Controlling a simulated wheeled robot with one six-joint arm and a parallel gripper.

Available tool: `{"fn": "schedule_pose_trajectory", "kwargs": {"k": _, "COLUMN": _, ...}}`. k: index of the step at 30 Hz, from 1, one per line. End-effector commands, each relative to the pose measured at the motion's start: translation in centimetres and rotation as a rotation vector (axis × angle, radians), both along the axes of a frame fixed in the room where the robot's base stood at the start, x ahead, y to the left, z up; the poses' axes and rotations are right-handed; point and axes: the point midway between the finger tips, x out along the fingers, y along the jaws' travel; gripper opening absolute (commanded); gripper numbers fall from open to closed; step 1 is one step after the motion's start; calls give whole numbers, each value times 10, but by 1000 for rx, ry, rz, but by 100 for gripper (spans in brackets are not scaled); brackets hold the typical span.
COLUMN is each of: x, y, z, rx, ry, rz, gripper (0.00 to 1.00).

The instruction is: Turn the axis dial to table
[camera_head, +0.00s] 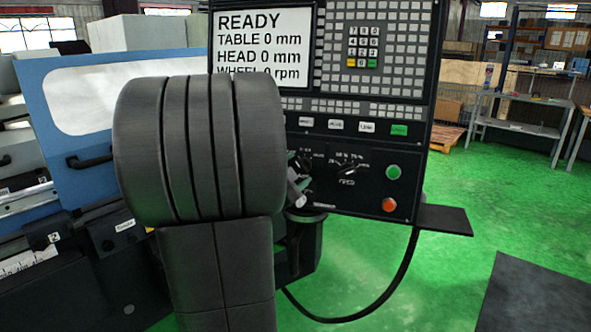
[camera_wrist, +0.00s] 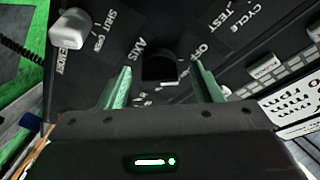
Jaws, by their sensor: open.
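The axis dial (camera_wrist: 158,69) is a dark knob in the wrist view, beside the lettering AXIS and OFF on the black panel. My gripper (camera_wrist: 161,65) is open, with one pale green finger on each side of the dial. Gaps show between the knob and both fingers, so it is not gripped. I cannot tell which mark the dial points to. In the head view my gripper (camera_head: 297,190) is mostly behind my arm, close to the lower left of the control panel (camera_head: 322,190), and the axis dial is hard to make out there.
The screen (camera_head: 262,45) reads READY, TABLE 0 mm, HEAD 0 mm, WHEEL 0 rpm. A feed dial (camera_head: 350,168), a green button (camera_head: 393,172) and a red button (camera_head: 389,205) are to the right. A white knob (camera_wrist: 70,29) stands out left of my gripper in the wrist view.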

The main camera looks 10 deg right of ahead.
Motion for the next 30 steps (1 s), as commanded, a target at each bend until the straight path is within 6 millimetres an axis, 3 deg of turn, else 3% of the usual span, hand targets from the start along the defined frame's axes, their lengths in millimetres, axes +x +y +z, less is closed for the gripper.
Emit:
{"fn": "schedule_pose_trajectory", "kwargs": {"k": 12, "x": 8, "y": -7, "z": 0, "rx": 0, "ry": 0, "rz": 0, "gripper": 59}}
{"fn": "schedule_pose_trajectory", "kwargs": {"k": 19, "x": 7, "y": -7, "z": 0, "rx": 0, "ry": 0, "rz": 0, "gripper": 15}}
{"fn": "schedule_pose_trajectory", "kwargs": {"k": 30, "x": 8, "y": -7, "z": 1, "rx": 53, "ry": -30, "rz": -11, "gripper": 15}}
